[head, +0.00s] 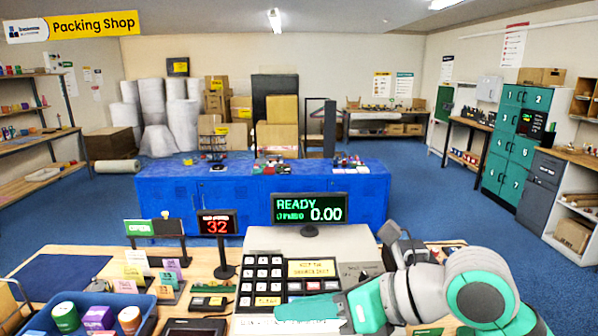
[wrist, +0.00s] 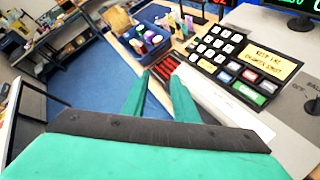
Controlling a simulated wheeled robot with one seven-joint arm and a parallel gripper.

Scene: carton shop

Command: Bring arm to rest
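My arm reaches in from the lower right of the head view, over the counter (head: 205,262). My gripper (head: 280,312) points left, low over the counter's front, just in front of the keypad register (head: 262,285). In the wrist view my gripper (wrist: 163,82) shows two teal fingers with a clear gap between them. Nothing is held between them. The keypad with its yellow label (wrist: 268,66) lies to the right of the fingers in that view. The exact height of the fingers over the counter cannot be told.
A blue bin (head: 98,303) with several coloured tubs stands at the counter's front left. A red "32" display (head: 217,226) and a green "READY 0.00" screen (head: 310,208) stand behind the keypad. Small coloured cards (head: 165,290) stand beside the bin. Blue floor lies beyond the counter.

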